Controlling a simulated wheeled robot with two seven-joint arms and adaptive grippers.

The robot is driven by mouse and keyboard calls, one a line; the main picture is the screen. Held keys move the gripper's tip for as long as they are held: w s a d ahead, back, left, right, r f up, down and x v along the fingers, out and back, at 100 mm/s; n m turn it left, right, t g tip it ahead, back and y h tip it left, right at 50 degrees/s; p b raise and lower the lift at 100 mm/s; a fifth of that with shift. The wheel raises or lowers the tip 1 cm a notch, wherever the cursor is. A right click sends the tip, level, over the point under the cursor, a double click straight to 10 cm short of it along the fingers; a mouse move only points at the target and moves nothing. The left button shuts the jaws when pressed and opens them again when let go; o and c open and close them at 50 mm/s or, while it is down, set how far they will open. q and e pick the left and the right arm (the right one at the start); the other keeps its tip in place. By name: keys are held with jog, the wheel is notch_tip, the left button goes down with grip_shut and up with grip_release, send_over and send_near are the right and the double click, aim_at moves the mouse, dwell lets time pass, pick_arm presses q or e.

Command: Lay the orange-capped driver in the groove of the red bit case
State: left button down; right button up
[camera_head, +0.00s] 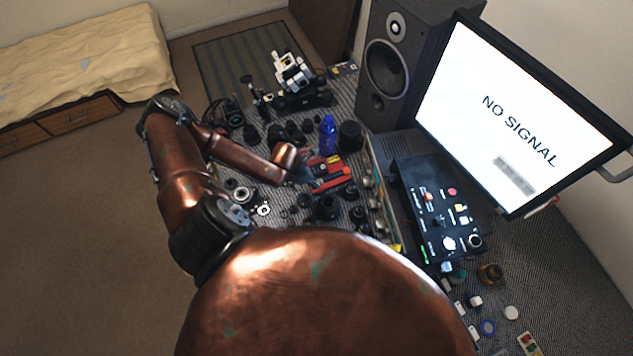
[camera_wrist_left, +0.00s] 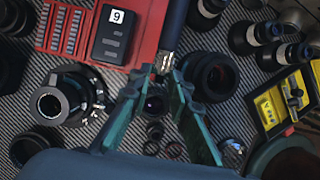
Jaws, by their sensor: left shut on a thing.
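The red bit case (camera_wrist_left: 146,38) is at the top left of the left wrist view, with bits and a black block marked 9 in it. In the head view the red case (camera_head: 331,183) lies just right of my left gripper (camera_head: 300,174). In the left wrist view my left gripper (camera_wrist_left: 166,80) is shut on the driver (camera_wrist_left: 176,28). Its dark handle and knurled silver end lie at the case's right side. Whether it touches the case or its groove, I cannot tell. The orange cap is out of view. My right gripper is not in view.
Lens rings and barrels crowd the mat, including a ring mount (camera_wrist_left: 62,100) and a dark lens (camera_wrist_left: 212,74). A yellow tray (camera_wrist_left: 287,100) is at right. In the head view a blue bottle (camera_head: 327,135) stands behind the case; a speaker (camera_head: 388,65) and monitor (camera_head: 515,110) are right.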

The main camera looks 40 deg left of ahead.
pick_arm(q)
jog(key=w+f, duration=0.2)
jog(key=f, duration=0.1)
jog(key=shift+w+a, duration=0.3)
jog(key=shift+a, duration=0.05)
jog(key=shift+f, duration=1.6)
jog(key=c, duration=2.1)
grip_release()
jog(key=shift+f, duration=0.1)
jog(key=shift+v, duration=6.15)
jog(key=shift+w, duration=0.15)
